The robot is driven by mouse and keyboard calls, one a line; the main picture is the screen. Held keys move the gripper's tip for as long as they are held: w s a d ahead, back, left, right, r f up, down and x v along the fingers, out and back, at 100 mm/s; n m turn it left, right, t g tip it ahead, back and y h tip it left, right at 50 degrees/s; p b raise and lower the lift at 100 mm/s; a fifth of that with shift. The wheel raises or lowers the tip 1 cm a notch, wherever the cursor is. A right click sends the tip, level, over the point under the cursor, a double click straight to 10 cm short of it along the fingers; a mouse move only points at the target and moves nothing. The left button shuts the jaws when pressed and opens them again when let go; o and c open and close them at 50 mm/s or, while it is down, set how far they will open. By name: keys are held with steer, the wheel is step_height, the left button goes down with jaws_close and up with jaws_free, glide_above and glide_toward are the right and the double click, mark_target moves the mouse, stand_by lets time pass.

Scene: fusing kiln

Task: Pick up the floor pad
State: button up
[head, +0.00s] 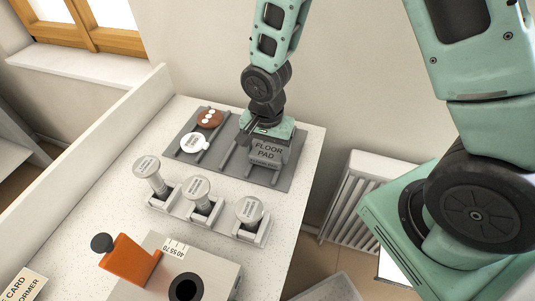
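The floor pad (268,152) is a grey block with "FLOOR PAD" printed on it. It sits at the right part of a dark grey tray (220,167) on the speckled white counter. My gripper (256,133) is down at the tray, at the pad's back left edge in the picture. A dark finger shows beside the pad's left side; the other finger is hidden. I cannot tell whether the gripper touches the pad or how far it is open.
A brown disc with white dots (210,118) and a white tabbed disc (194,143) lie on the tray's left. Several labelled cylinders (200,190) stand in holders in front. An orange lever (132,260) on a grey box is nearer. A radiator (358,195) stands right of the counter.

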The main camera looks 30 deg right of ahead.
mark_target(267, 153)
steer(key=shift+c, duration=1.1)
step_height(267, 153, up, 10)
steer(key=shift+b, duration=0.4)
steer(key=shift+o, duration=1.2)
steer(key=shift+c, duration=0.4)
